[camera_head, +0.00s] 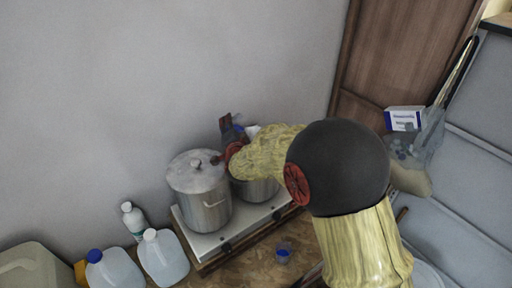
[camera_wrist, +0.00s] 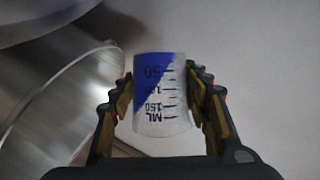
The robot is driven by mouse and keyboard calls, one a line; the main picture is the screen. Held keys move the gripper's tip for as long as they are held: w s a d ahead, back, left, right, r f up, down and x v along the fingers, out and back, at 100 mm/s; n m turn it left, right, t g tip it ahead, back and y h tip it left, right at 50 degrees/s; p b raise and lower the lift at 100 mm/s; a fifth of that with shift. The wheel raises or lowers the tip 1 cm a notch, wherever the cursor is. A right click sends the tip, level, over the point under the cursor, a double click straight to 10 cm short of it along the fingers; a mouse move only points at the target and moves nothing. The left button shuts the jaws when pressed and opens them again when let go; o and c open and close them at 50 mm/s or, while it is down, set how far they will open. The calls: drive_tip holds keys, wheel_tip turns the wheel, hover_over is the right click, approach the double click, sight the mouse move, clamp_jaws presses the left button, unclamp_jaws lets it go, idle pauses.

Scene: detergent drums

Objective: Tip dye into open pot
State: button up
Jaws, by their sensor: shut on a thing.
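My gripper (camera_wrist: 160,100) is shut on a clear measuring cup (camera_wrist: 165,115) with ML markings. The markings read upside down in the wrist view, and blue dye (camera_wrist: 151,68) fills one corner with a slanted edge. In the head view my gripper (camera_head: 232,143) is above the open pot (camera_head: 258,190), a steel pot on the right of the hob. My arm hides most of this pot and its mouth. The cup is hard to make out there, and I cannot tell whether dye is leaving it.
A lidded steel pot (camera_head: 203,188) stands left of the open pot on the white hob (camera_head: 215,241). A small cup with blue (camera_head: 284,253) stands on the counter in front. Jugs (camera_head: 164,257) and a bottle (camera_head: 133,219) are at left. A bag (camera_head: 412,160) hangs right.

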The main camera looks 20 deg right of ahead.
drive_tip(key=shift+f+m+t+b, duration=0.3)
drive_tip(key=shift+m+b, duration=0.1)
drive_tip(key=shift+b, duration=0.1)
drive_tip(key=shift+r+m, duration=0.4)
drive_tip(key=shift+m, duration=0.1)
drive_tip(key=shift+d+r+t+y, duration=0.1)
drive_tip(key=shift+t+y, duration=0.2)
drive_tip(key=shift+s+d+f+m+t+b, duration=0.35)
drive_tip(key=shift+s+d+m+b, duration=0.2)
drive_tip(key=shift+d+m, duration=0.3)
drive_tip(key=shift+r+m+t+b, duration=0.4)
drive_tip(key=shift+m+b, duration=0.45)
drive_tip(key=shift+b, duration=2.1)
drive_tip(key=shift+s+d+m+b, duration=0.1)
drive_tip(key=shift+m+b, duration=0.2)
drive_tip(key=shift+b, duration=0.75)
